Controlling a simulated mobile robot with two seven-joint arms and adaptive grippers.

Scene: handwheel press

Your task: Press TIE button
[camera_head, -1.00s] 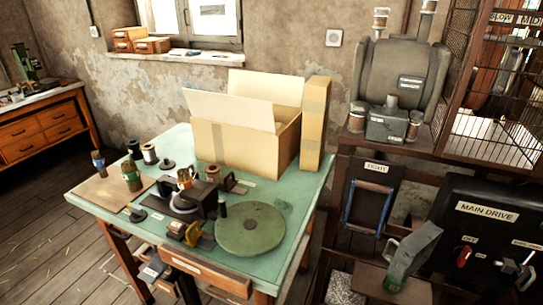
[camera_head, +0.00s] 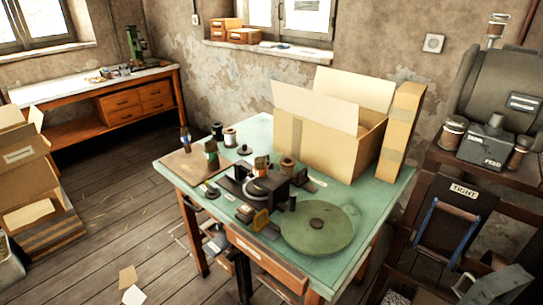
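No button with a readable TIE label shows in this view. A flat green disc (camera_head: 317,228) lies at the table's right front. A sign reading TIGHT (camera_head: 465,190) is on the dark rack at the right. Neither of my grippers is in view.
An open cardboard box (camera_head: 335,150) and a tall narrow carton (camera_head: 402,130) stand at the table's back. A workbench (camera_head: 90,85) is at the far left, with stacked cartons (camera_head: 25,160) nearer. Floorboards (camera_head: 110,225) left of the table are mostly open, with paper scraps (camera_head: 130,284).

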